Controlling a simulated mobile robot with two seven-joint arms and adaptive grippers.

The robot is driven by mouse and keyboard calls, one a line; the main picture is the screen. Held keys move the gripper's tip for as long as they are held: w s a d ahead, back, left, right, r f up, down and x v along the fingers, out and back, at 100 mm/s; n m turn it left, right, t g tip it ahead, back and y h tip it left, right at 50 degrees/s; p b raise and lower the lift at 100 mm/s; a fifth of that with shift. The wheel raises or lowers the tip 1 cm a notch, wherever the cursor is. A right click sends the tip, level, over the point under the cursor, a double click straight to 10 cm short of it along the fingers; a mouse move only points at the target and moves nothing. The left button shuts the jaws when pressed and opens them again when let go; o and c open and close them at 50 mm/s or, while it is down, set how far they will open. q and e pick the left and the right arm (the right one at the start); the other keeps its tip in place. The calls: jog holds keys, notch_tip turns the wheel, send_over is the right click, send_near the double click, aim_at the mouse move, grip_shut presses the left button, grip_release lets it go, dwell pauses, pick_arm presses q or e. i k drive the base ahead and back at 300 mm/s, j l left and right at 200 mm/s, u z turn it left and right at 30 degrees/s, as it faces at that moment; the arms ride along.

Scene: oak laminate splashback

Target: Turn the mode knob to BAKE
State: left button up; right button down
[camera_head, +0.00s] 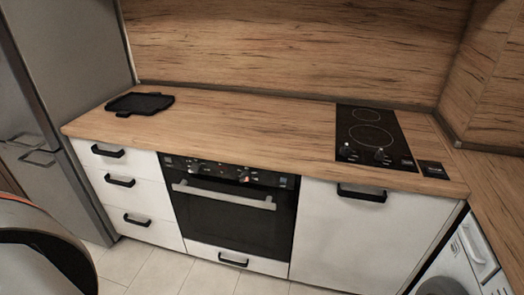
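The built-in oven (235,222) sits under the worktop, left of centre, with its door shut. Its black control panel (218,171) runs along the top edge. One small knob (194,167) is toward the left of the panel and another knob (243,175) is right of its middle, with a reddish spot near it. The labels are too small to read, so I cannot tell which is the mode knob or where either knob points. Neither of my grippers shows.
The silver oven handle (225,196) sticks out below the panel. White drawers (125,163) stand left and a white cabinet (340,235) right. A black tray (140,103) and a hob (372,137) are on the worktop. The tiled floor (145,268) in front looks clear.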

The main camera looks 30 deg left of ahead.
aim_at(195, 168)
jog(key=u, duration=1.45)
